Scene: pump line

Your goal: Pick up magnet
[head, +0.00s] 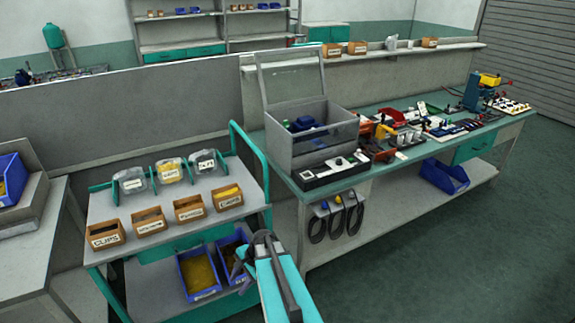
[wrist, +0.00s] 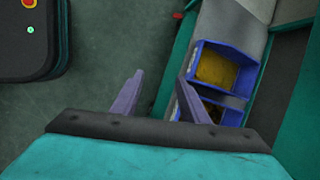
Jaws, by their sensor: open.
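I cannot make out a magnet for certain in either view. My gripper (head: 243,262) is at the front right corner of the labelled cart, beside the blue bins on its lower shelf. The right finger overlaps the near blue bin (wrist: 182,103) in the picture. The bin's dark contents are partly hidden, and whether the magnet is among them I cannot tell.
The cart's top (head: 180,230) carries several labelled wooden boxes and clear bins. A blue bin with yellow contents (head: 199,273) is on its lower shelf. The green workbench (head: 380,172) at the right holds a grey lidded box (head: 312,137) and many parts. Floor (head: 440,265) is clear at front right.

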